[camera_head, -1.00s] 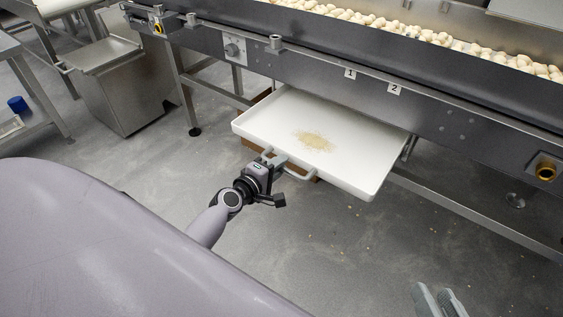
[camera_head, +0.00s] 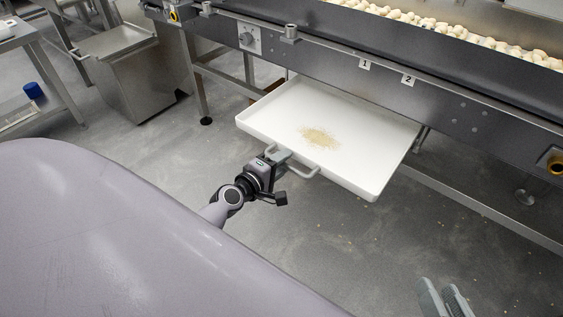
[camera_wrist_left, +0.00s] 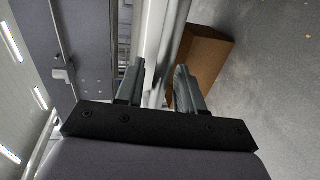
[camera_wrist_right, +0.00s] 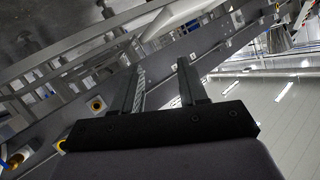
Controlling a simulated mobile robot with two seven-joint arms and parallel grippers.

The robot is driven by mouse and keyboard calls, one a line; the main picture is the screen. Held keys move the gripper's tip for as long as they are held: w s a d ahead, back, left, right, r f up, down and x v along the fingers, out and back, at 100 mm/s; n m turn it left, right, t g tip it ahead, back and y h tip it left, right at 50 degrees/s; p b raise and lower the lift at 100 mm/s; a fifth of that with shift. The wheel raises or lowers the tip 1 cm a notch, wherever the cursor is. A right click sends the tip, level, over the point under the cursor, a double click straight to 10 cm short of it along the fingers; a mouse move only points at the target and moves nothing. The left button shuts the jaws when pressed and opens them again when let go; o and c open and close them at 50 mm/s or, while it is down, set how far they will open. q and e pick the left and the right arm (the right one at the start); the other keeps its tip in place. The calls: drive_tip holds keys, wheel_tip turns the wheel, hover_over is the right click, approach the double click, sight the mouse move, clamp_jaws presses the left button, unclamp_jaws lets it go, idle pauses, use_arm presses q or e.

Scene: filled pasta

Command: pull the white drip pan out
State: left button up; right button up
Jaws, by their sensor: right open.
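The white drip pan (camera_head: 345,165) sticks out from under the dark conveyor frame, with a patch of pale crumbs (camera_head: 319,138) in it. Its grey handle (camera_head: 304,171) is on the near side. My left gripper (camera_head: 278,158) is shut on the left part of this handle. In the left wrist view, its fingers (camera_wrist_left: 158,85) stand on either side of the pale pan edge; the grip itself is partly hidden. My right gripper (camera_head: 445,298) is open and empty at the bottom right, away from the pan; it also shows in the right wrist view (camera_wrist_right: 160,75).
The conveyor (camera_head: 470,115) carries filled pasta above the pan. A brown box (camera_wrist_left: 205,62) lies below the pan. A steel bin (camera_head: 125,80) stands at the left. The floor (camera_head: 330,245) in front of the pan is clear apart from crumbs.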

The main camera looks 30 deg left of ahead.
use_arm(q)
drive_tip(key=p+v, duration=0.1)
drive_tip(key=v, duration=0.6)
use_arm(e)
drive_tip(key=shift+s+f, duration=0.1)
drive_tip(key=shift+s, duration=0.1)
use_arm(q)
drive_tip(key=shift+s+a, duration=0.1)
idle(0.4)
